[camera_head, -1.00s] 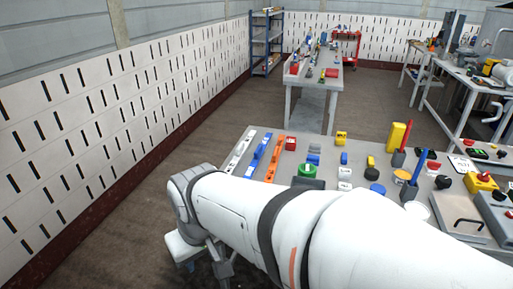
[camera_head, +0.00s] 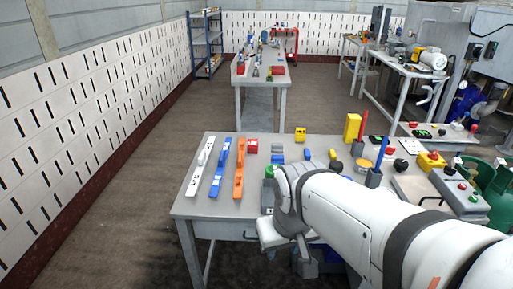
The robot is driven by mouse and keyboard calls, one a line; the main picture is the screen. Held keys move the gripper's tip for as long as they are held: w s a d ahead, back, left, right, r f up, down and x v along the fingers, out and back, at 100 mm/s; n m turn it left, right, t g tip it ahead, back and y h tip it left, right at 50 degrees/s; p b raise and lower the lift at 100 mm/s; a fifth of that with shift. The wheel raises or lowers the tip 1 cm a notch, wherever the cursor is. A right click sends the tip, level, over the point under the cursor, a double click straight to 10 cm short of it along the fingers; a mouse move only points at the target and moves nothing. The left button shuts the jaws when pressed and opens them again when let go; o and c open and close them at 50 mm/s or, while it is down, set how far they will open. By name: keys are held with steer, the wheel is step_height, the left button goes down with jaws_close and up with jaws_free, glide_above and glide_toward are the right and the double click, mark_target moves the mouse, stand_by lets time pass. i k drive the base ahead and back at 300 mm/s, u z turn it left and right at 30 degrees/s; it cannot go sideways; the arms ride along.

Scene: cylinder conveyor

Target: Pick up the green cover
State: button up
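A small round green piece, which looks like the green cover (camera_head: 269,171), is on the near table (camera_head: 205,207). It sits just left of my arm's wrist, which hides part of it and what is around it. My gripper (camera_head: 306,266) hangs below the wrist, in front of the table's near edge and lower right of the green piece. Its fingers are small and dark in the picture, so I cannot see whether they are open. I see nothing held in it.
White, blue (camera_head: 221,167) and orange (camera_head: 240,168) long parts lie left of the green piece, with a red block (camera_head: 251,146) behind. Yellow blocks, pen holders and button boxes (camera_head: 459,190) fill the right side. My arm covers the table's front middle. A second table (camera_head: 262,82) stands behind.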

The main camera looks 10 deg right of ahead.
mark_target(271, 169)
steer(key=u, duration=0.05)
steer(key=i, duration=1)
steer(key=z, duration=0.05)
